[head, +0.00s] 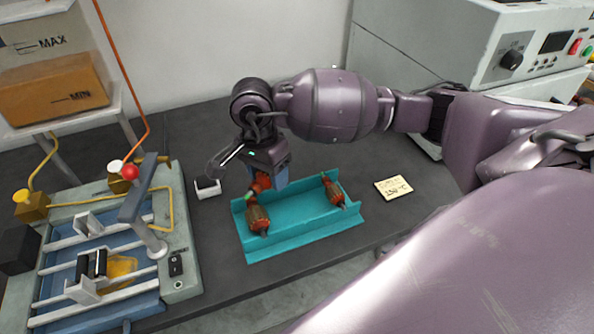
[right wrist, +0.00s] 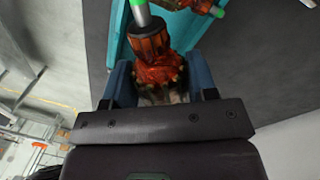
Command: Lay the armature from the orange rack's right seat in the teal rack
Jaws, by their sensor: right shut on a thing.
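The teal rack (head: 310,232) lies on the dark bench in the middle of the head view. One armature (head: 258,219) with copper-brown body lies at its left end, and another armature (head: 333,192) lies at its right end. My right gripper (head: 263,180) is shut on a third armature (head: 260,184), held at the rack's back left edge; contact with the rack cannot be told. In the right wrist view, the blue fingers grip the held armature (right wrist: 156,62), its grey shaft pointing away over the teal rack (right wrist: 120,30). The orange rack and my left gripper are not seen.
A winding fixture (head: 180,240) with rails, a red knob and a post stands left of the rack. A small white-edged block (head: 207,188) is between them. A yellow note (head: 394,188) lies right of the rack. A control box (head: 490,50) stands at back right.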

